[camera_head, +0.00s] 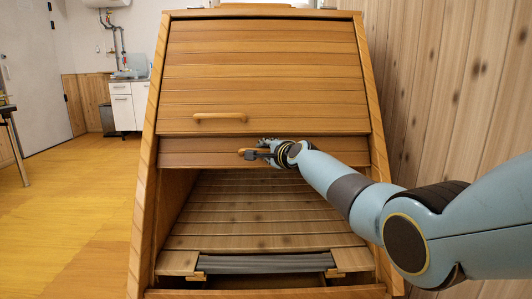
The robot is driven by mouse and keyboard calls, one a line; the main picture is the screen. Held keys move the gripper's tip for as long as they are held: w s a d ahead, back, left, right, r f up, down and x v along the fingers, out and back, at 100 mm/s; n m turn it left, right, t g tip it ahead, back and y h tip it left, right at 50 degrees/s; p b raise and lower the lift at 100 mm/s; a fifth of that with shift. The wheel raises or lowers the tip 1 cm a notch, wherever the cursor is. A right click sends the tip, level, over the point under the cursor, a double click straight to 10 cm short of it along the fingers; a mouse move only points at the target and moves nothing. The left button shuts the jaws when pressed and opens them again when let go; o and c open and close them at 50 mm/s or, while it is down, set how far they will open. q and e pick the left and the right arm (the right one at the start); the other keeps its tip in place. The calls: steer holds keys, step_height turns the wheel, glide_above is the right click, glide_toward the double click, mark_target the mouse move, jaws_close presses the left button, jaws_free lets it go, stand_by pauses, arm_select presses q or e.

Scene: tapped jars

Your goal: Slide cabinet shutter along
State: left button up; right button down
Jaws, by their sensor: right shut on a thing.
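The wooden cabinet (150,180) fills the middle of the view. Its slatted upper shutter (265,65) covers the top part and carries a bar handle (220,117). Below it a narrower slatted shutter panel (200,152) shows, with its own handle (245,152). My right gripper (257,152) is at this handle and shut on it, its fingers hiding the handle's right part. Under the panel the cabinet is open, showing a slatted inner surface (260,205). My left gripper is out of view.
A dark grey slatted strip (265,263) lies between wooden blocks at the cabinet's lower front. A plank wall (445,90) stands close on the right. The yellow floor (70,220) at left is open. A white sink cabinet (130,105) and a bin (107,119) stand behind.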

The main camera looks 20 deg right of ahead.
steer(key=shift+w+d+r, duration=0.1)
steer(key=shift+r, duration=0.15)
steer(key=c, duration=1.5)
jaws_free()
steer(key=shift+c, duration=0.2)
steer(key=shift+o, duration=1.3)
steer(key=shift+f, duration=0.1)
steer(key=shift+s, duration=0.75)
steer(key=v, duration=1)
steer(key=shift+s, duration=0.35)
steer(key=shift+d, duration=0.1)
